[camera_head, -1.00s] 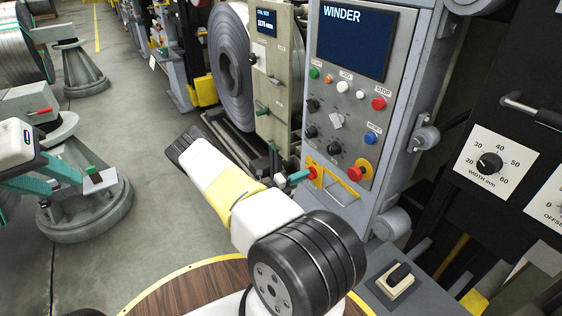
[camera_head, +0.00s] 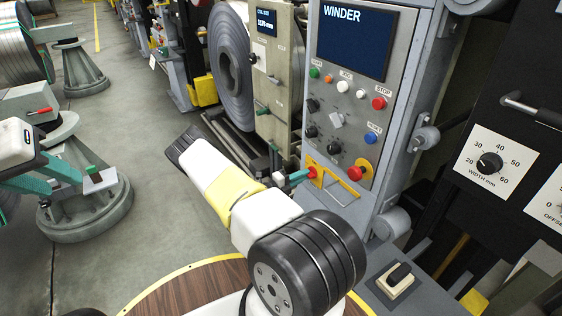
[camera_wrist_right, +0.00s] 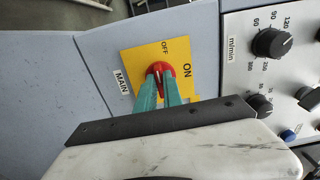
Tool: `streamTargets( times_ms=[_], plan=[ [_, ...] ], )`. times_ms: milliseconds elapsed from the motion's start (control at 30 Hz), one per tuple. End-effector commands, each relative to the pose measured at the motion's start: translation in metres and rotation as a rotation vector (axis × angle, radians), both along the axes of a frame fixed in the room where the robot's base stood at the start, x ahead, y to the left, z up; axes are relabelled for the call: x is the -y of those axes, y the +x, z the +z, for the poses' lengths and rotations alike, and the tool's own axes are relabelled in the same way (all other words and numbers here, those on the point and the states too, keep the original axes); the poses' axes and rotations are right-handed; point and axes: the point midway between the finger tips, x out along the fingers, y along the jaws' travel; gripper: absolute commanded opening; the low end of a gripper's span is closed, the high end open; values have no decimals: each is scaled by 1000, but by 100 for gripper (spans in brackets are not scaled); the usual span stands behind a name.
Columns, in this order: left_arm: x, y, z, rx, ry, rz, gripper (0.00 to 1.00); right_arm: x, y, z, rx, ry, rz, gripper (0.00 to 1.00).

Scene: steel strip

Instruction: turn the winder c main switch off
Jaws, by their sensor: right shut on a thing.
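The winder main switch (camera_wrist_right: 160,70) is a red knob on a yellow plate (camera_wrist_right: 132,58) marked OFF and ON, with a MAIN label beside it. In the head view its red knob (camera_head: 313,172) shows at the lower left corner of the winder panel (camera_head: 353,110). My right gripper (camera_wrist_right: 161,80) is shut on the red knob, its teal fingertips on either side. The fingers cover part of the knob, so I cannot tell exactly which way it points. My left gripper (camera_head: 75,175) is far left, away from the panel; its finger gap is unclear.
A red emergency button (camera_head: 358,170) on a yellow base and a yellow bar handle (camera_head: 343,187) are close to the right of the switch. Speed knobs (camera_wrist_right: 268,42) lie right of the plate in the wrist view. A steel coil (camera_head: 230,65) stands behind. Open floor (camera_head: 170,235) lies left.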

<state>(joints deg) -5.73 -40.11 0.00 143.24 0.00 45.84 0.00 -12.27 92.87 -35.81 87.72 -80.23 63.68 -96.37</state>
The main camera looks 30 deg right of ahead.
Motion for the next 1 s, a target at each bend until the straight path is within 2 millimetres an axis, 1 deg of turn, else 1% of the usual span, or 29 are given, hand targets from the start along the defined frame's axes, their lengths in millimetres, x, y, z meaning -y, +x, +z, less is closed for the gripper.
streamTargets(
  times_ms=[33, 67, 100, 133, 467, 567, 800, 900, 1000],
  plan=[
    [0, 0, 0, 0, 0, 0, 36, -1, 1, -1, -2, 2, 3, 17],
    [0, 0, 0, 0, 0, 0, 36, -1, 1, -1, -2, 2, 3, 23],
    [0, 0, 0, 0, 0, 0, 36, -1, 1, -1, -2, 2, 3, 30],
    [0, 0, 0, 0, 0, 0, 36, -1, 1, -1, -2, 2, 3, 33],
    [0, 0, 0, 0, 0, 0, 36, -3, 0, 0, -1, 1, 2, 33],
    [0, 0, 0, 0, 0, 0, 36, -13, 0, 0, 0, 2, 4, 33],
    [0, 0, 0, 0, 0, 0, 36, -54, -3, -1, -1, 3, 5, 33],
    [0, 0, 0, 0, 0, 0, 36, -67, -4, -1, -1, 1, 4, 33],
    [0, 0, 0, 0, 0, 0, 36, -76, -5, -1, -1, 2, 3, 33]
  ],
)
